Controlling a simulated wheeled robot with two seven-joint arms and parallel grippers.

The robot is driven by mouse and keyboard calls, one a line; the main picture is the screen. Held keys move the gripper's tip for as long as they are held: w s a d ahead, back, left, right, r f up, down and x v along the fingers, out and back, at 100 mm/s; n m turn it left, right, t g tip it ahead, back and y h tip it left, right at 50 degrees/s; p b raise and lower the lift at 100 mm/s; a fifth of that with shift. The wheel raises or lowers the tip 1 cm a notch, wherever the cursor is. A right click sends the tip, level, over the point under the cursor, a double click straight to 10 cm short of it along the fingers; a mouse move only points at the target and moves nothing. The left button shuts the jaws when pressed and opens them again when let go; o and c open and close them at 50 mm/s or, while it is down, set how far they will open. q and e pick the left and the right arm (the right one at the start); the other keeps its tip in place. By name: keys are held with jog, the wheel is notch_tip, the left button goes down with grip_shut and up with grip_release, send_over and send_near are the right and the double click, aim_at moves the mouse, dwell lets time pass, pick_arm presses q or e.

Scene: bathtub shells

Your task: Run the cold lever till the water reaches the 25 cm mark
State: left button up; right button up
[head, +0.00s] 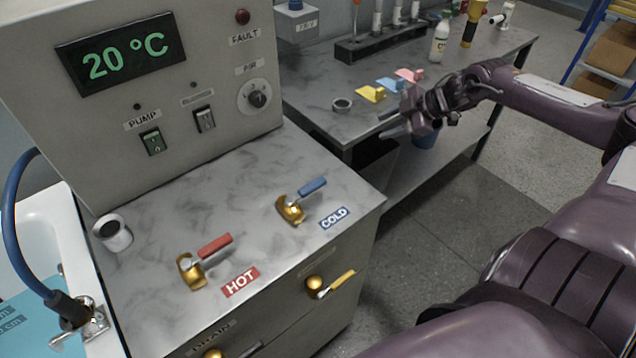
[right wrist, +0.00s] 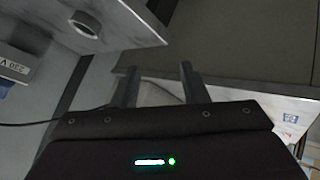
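The cold lever (head: 312,187) has a blue handle on a brass base and stands on the marbled counter beside the COLD label (head: 335,218). Its handle points right and slightly up in the picture. My right gripper (head: 386,124) is beyond the counter's right side, well apart from the lever. Its two fingers are spread with nothing between them; they also show apart in the right wrist view (right wrist: 158,85). The white tub (head: 38,230) is cut off at the left. A pale blue area (head: 30,308) inside bears partly legible cm markings; the water level cannot be read. My left gripper is out of view.
The red hot lever (head: 214,246) stands left of the cold one. A display (head: 122,53) reads 20 °C above the pump switch (head: 153,141). A yellow-handled valve (head: 335,285) is on the front face. The rear bench (head: 330,115) holds a rack, bottles and coloured pieces.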

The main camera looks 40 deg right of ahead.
jog(key=a+r+n+g+y+b, duration=0.1)
jog(key=a+r+n+g+b, duration=0.15)
jog(key=a+r, duration=0.55)
jog(key=n+g+h, duration=0.1)
jog(key=n+g, duration=0.2)
jog(key=g, duration=0.3)
send_near(315, 183)
jog(key=x, duration=0.8)
jog(key=shift+r, duration=0.1)
jog(key=shift+c, duration=0.4)
grip_shut()
